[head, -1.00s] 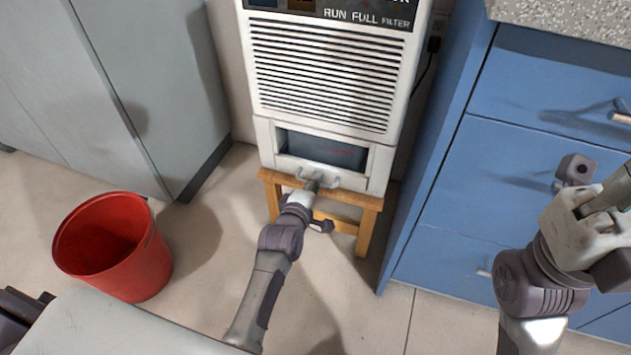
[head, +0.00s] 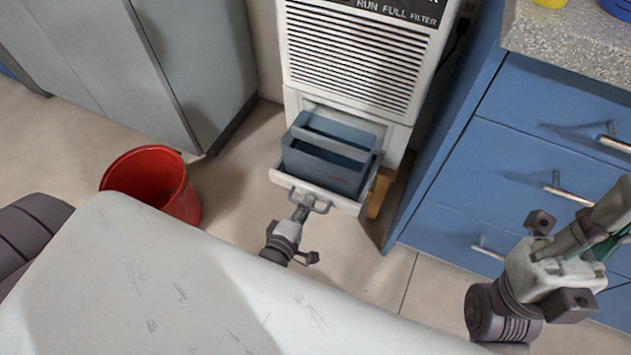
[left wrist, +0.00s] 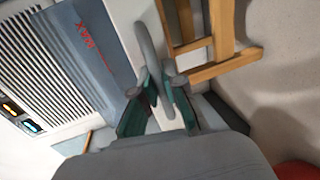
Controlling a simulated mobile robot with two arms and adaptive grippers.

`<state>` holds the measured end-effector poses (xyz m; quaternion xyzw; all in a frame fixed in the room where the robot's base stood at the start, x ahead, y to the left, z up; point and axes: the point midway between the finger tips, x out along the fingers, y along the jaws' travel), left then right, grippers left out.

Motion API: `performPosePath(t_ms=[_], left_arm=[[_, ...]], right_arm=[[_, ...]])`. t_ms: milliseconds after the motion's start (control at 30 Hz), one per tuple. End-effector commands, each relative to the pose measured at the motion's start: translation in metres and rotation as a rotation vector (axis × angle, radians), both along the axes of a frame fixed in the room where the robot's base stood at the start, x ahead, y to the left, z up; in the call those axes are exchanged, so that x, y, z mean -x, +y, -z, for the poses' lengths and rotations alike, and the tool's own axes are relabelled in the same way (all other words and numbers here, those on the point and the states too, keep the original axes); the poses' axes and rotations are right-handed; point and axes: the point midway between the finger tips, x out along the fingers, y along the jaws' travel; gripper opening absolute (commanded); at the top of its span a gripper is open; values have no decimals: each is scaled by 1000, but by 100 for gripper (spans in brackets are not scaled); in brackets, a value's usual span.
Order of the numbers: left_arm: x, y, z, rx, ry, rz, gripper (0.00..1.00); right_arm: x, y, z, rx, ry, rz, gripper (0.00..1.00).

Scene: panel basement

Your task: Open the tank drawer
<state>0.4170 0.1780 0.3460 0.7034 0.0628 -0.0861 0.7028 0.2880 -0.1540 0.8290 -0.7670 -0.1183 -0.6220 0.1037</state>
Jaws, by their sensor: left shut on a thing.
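The white tank drawer (head: 345,205) stands pulled out from the lower part of the white dehumidifier (head: 350,60). A blue-grey open tank (head: 325,165) with a bar across its top sits in it. My left gripper (head: 299,211) is shut on the drawer's grey handle (head: 321,207) at the front. In the left wrist view the fingers (left wrist: 158,98) close around the handle (left wrist: 149,50), with the tank's side (left wrist: 95,55) marked MAX beside them.
The dehumidifier rests on a wooden stand (head: 377,192). Blue drawers (head: 480,190) stand close on the right, under a speckled worktop (head: 560,40). A grey cabinet (head: 190,60) and a red bucket (head: 152,180) are on the left. Some floor before the drawer is clear.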

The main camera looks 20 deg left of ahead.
Motion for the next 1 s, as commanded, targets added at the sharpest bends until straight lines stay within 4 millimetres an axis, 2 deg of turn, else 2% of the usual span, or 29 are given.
performPosePath(t_ms=[200, 633, 667, 800, 1000], left_arm=[[18, 0, 0, -2, 3, 1, 0], [22, 0, 2, -1, 5, 1, 0], [22, 0, 2, -1, 5, 1, 15], [21, 0, 2, -1, 4, 1, 36], [20, 0, 1, 0, 1, 0, 36]], right_arm=[[0, 0, -7, 0, 0, 0, 0], [0, 0, -8, 0, 0, 0, 0], [0, 0, -8, 0, 0, 0, 0], [0, 0, -8, 0, 0, 0, 0], [0, 0, -8, 0, 0, 0, 0]])
